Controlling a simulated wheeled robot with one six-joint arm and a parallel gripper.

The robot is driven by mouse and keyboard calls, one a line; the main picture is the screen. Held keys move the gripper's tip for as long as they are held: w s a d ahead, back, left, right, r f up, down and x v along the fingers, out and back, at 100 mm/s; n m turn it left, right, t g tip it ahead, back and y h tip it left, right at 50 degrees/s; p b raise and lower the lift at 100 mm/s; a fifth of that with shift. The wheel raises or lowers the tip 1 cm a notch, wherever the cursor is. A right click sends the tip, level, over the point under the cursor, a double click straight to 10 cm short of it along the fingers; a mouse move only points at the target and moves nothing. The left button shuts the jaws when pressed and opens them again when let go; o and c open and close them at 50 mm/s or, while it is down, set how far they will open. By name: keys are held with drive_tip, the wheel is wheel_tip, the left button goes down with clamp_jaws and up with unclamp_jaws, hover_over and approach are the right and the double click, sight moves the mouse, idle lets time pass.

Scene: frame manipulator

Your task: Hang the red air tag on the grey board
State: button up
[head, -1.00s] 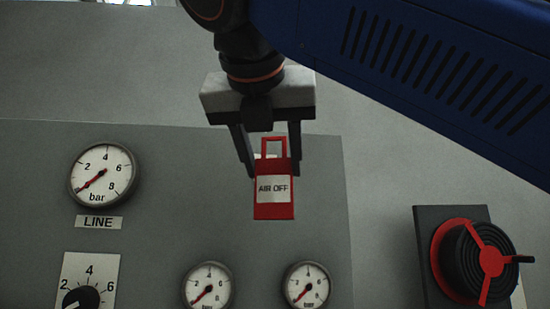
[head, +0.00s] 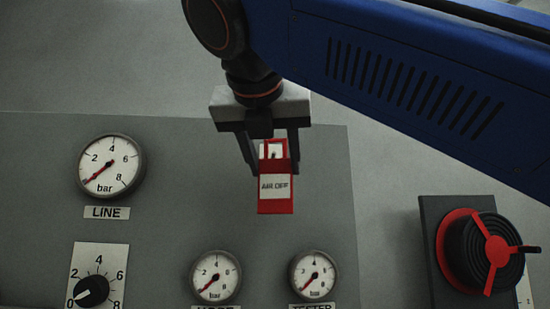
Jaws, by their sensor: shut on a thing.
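The red air tag (head: 276,203) carries a white label reading AIR OFF and has a loop-shaped opening at its top. It is in front of the upper right part of the grey board (head: 180,180). My gripper (head: 273,165) is shut on the red air tag, with one dark finger at each side of its upper part. A small white piece with a dark spot shows through the tag's opening. I cannot tell whether the tag touches the board or is on a hook.
A large LINE gauge (head: 110,166) and a dial knob (head: 92,291) are on the board's left. Two small gauges, one left (head: 215,276) and one right (head: 314,275), sit below the tag.

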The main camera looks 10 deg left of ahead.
drive_tip(key=shift+w+a, duration=0.25)
drive_tip(key=shift+w, duration=0.8)
drive_tip(key=shift+w+a, duration=0.25)
drive_tip(key=shift+w, duration=0.75)
drive_tip(key=shift+w+a+f, duration=0.15)
drive_tip(key=shift+w+f, duration=0.35)
drive_tip(key=shift+w, duration=0.05)
drive_tip(key=o, duration=1.1)
drive_tip(key=v, duration=1.7)
drive_tip(key=shift+s, duration=0.15)
drive_tip(key=shift+r, duration=0.1)
